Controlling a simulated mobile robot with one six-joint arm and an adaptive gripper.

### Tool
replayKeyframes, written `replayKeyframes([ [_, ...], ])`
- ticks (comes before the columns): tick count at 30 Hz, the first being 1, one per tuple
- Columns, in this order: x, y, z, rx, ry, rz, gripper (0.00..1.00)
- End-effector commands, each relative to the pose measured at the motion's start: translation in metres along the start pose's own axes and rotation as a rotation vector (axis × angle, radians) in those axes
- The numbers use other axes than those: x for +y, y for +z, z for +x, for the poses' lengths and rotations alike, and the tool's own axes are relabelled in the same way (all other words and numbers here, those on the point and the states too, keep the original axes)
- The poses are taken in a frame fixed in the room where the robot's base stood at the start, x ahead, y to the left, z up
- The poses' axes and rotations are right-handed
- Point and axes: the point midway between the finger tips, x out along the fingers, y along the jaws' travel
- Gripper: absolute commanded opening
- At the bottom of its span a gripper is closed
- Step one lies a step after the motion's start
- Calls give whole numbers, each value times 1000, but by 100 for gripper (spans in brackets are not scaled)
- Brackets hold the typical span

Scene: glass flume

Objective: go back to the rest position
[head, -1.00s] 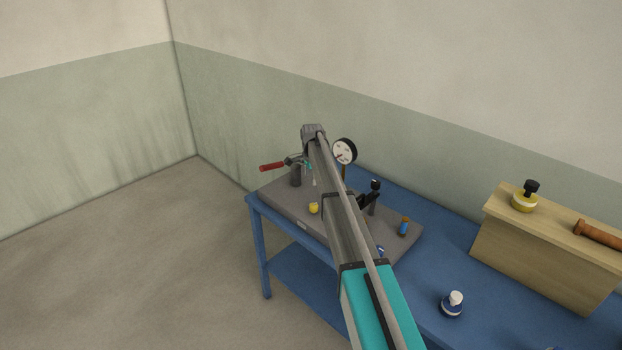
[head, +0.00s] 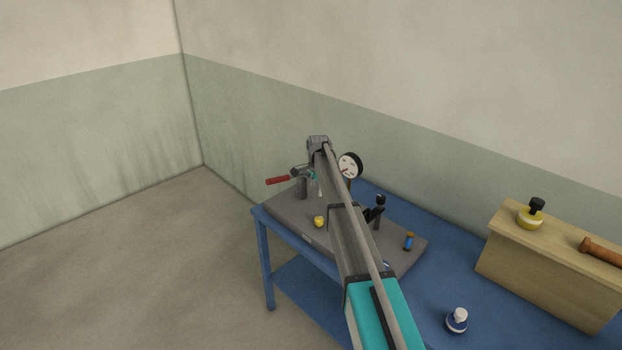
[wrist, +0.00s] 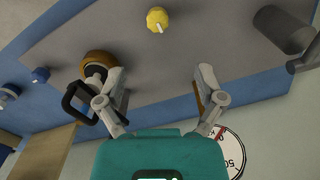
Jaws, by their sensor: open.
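My gripper (wrist: 160,80) is open in the wrist view, its two fingers spread with nothing between them. Below it is a grey plate (wrist: 185,70) on the blue table. In the head view my arm reaches over the grey plate (head: 285,214) and hides most of the gripper; only a small teal part shows beside the arm's far end. A red-handled fitting (head: 278,180) is left of the arm's end, and a round dial gauge (head: 350,165) is just right of it. The gauge's face (wrist: 230,150) shows close to the gripper's right side in the wrist view.
A wooden box (head: 545,270) carries a yellow bottle (head: 531,215). Open floor lies left.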

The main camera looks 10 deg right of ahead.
Motion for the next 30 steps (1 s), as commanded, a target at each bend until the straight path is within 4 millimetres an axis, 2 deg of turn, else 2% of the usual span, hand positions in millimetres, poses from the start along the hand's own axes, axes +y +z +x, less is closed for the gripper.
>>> replayKeyframes([
  [5,18,5,2,1,0,-40,87],
  [8,40,11,4,1,1,-96,87],
  [11,70,20,6,2,2,-178,87],
  [30,316,89,25,10,12,-904,87],
])
